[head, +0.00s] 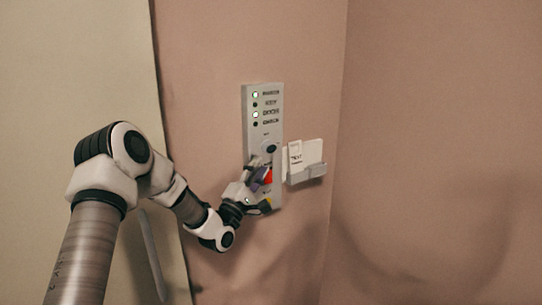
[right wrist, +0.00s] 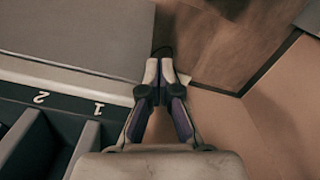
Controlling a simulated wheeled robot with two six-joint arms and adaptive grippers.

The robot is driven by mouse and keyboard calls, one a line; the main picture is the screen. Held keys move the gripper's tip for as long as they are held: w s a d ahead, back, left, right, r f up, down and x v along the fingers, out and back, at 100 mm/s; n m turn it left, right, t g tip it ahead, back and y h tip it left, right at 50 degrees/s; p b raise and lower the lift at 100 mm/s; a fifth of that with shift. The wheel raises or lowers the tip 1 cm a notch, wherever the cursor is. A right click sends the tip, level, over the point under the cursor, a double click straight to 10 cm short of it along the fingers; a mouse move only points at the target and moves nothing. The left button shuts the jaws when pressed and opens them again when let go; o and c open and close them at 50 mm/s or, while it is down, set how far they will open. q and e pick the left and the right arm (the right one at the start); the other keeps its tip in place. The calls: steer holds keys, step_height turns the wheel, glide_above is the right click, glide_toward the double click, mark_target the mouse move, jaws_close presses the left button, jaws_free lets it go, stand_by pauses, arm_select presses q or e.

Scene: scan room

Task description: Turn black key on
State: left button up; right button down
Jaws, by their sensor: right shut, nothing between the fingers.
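A grey control panel (head: 262,98) is fixed upright on the pink wall. Near its middle is a small dark round piece (head: 270,148), which looks like the black key; its turned position is too small to read. My left gripper (head: 266,166) is in front of the panel, its fingers pointing up just below the dark piece. Whether it touches that piece, and how far it is open, I cannot tell. The gripper covers part of the lower panel, where red and yellow patches show. My right gripper (right wrist: 164,72) is shut and empty in the right wrist view.
Indicator lights (head: 255,95) with labels line the panel's top, some lit. A small wall holder (head: 306,174) with white cards is right of the panel. The right wrist view shows a dark rack (right wrist: 65,118) with numbered slots on the left.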

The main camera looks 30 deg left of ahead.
mark_target(271, 147)
arm_select(q)
steer(key=p+x, duration=0.2)
steer(key=x, duration=0.5)
steer(key=shift+w+d+r+p, duration=0.1)
steer(key=shift+w+r+p, duration=0.15)
steer(key=shift+w+p, duration=0.1)
steer(key=shift+s+d, duration=0.1)
steer(key=shift+s, duration=0.05)
